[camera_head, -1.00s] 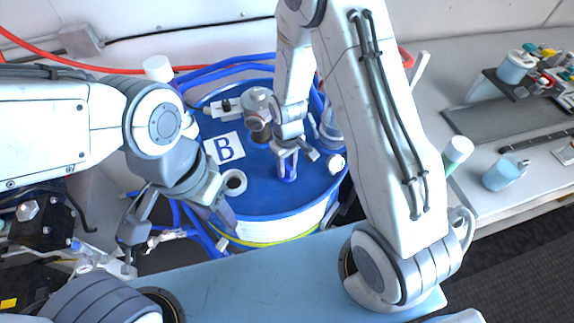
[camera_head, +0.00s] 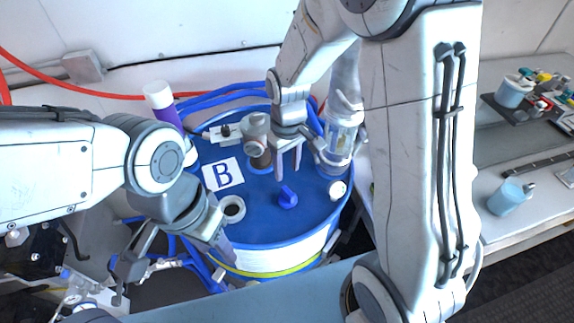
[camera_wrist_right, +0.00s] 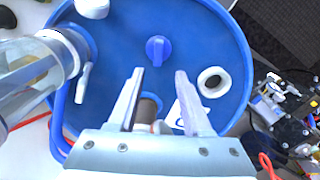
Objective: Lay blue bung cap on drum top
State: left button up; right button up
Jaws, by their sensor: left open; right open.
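The blue bung cap (camera_head: 287,198) lies on the blue drum top (camera_head: 262,222), right of the white label marked B. In the right wrist view the cap (camera_wrist_right: 158,49) stands clear of the fingertips, with its grip ridge showing. My right gripper (camera_head: 288,178) is open and empty just above and behind the cap; its two fingers also show in the wrist view (camera_wrist_right: 159,75). My left gripper (camera_head: 170,262) is open at the drum's left front side, partly hidden by its own wrist.
An open bung hole with a pale ring (camera_head: 232,208) is at the drum's left front. A metal fitting (camera_head: 257,140) and a clear cylinder (camera_head: 340,140) stand on the back of the top. A white cap (camera_head: 338,190) sits near the right rim. A purple bottle (camera_head: 165,108) stands behind left.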

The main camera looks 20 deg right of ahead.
jog(key=s+a+r+n, duration=0.1)
jog(key=s+a+r, duration=0.1)
jog(key=s, duration=0.4)
jog(key=s+a+r+n, duration=0.1)
jog(key=s+a+r, duration=0.2)
jog(key=s, duration=0.4)
jog(key=s+a+r+y, duration=0.1)
jog(key=s+a+r, duration=0.1)
jog(key=s, duration=0.5)
jog(key=shift+a+r+n, duration=0.4)
jog(key=shift+r, duration=0.35)
notch_tip(320, 180, down, 5)
jog(key=b, duration=0.4)
jog(key=shift+r+b, duration=0.15)
jog(key=shift+b, duration=0.25)
